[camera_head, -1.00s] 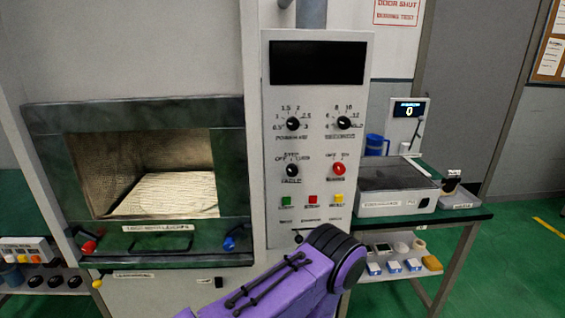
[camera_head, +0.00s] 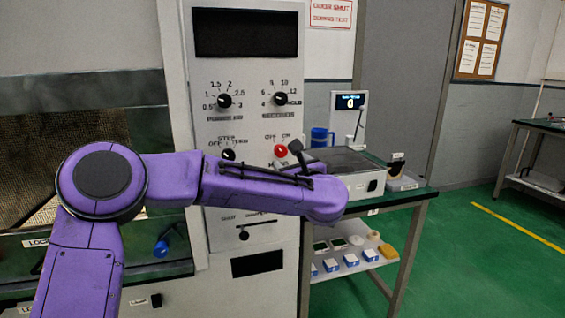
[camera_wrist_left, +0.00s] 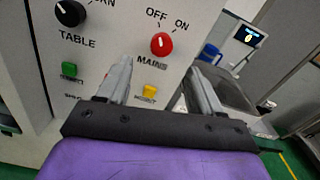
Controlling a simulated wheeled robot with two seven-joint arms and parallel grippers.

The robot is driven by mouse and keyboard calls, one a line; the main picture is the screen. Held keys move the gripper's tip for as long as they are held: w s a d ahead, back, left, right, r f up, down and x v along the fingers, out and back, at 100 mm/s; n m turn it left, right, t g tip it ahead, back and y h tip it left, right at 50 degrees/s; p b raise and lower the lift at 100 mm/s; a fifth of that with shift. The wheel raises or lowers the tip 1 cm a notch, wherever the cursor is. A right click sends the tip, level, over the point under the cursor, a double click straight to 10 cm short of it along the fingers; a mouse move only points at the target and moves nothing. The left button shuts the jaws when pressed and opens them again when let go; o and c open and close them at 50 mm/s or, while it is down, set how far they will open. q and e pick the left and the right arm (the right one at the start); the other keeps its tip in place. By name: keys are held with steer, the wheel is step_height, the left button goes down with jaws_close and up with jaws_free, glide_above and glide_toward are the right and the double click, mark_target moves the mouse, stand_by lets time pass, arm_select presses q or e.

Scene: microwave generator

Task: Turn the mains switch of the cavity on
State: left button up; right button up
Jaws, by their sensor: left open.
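The mains switch is a round red knob (camera_head: 281,151) on the grey control panel, under the words OFF and ON. It also shows in the wrist view (camera_wrist_left: 162,44), above the label MAINS, and its pale mark seems to point toward OFF. My left gripper (camera_wrist_left: 157,76) is open and empty, with its two grey fingers apart below the knob in that view. The knob appears beyond the fingertips, roughly between them, with no contact visible. In the head view my left arm crosses the panel and its gripper is mostly hidden behind the forearm. My right gripper is not in view.
The black table knob (camera_wrist_left: 70,12) is left of the mains knob. A green button (camera_wrist_left: 69,70) and a yellow button (camera_wrist_left: 150,90) sit below. Right of the panel, a bench (camera_head: 420,192) carries a grey box and a small display (camera_head: 349,102).

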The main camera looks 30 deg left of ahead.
mark_target(282, 153)
arm_select(q)
steer(key=p+x, duration=0.2)
steer(key=x, duration=0.6)
steer(key=shift+w+a, duration=0.2)
steer(key=shift+w, duration=0.15)
steer(key=shift+w+a+f, duration=0.15)
steer(key=shift+w+a, duration=0.1)
steer(key=shift+w, duration=0.05)
steer(key=shift+f, duration=0.1)
steer(key=c, duration=1.1)
